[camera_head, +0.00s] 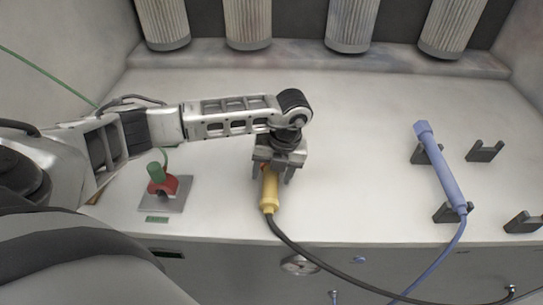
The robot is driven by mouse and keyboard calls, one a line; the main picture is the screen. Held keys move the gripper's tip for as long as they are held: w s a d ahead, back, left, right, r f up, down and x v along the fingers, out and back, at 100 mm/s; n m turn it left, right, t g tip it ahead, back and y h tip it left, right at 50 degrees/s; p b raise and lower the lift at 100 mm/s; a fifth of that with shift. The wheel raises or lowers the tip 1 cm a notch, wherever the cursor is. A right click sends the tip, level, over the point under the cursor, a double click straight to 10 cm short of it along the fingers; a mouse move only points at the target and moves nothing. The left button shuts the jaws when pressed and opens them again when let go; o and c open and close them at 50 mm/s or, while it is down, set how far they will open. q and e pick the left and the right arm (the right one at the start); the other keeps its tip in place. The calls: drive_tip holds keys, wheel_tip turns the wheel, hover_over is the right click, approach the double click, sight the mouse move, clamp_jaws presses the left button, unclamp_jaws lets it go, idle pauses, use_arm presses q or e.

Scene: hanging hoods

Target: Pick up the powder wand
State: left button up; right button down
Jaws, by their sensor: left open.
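A yellow wand (269,194) with a dark hose from its lower end is on the white bench, near the front edge. My left gripper (272,178) is directly above it, pointing down, open, with one finger on each side of the wand's upper part. The wand's far end is hidden under the gripper. A blue wand (443,168) with a blue hose rests tilted across two dark holders at the right. The picture does not label which one is the powder wand. My right gripper is not in view.
A red holder (163,186) on a grey plate, with a green-ended piece, stands left of the gripper. Empty dark holders (485,151) are at the right. Several ribbed grey cylinders (248,24) hang at the back. The bench (365,115) is clear between the wands.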

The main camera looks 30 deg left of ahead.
use_arm(q)
drive_tip(key=shift+f, duration=0.5)
drive_tip(key=shift+c, duration=0.3)
drive_tip(key=shift+r, duration=0.1)
drive_tip(key=c, duration=1.1)
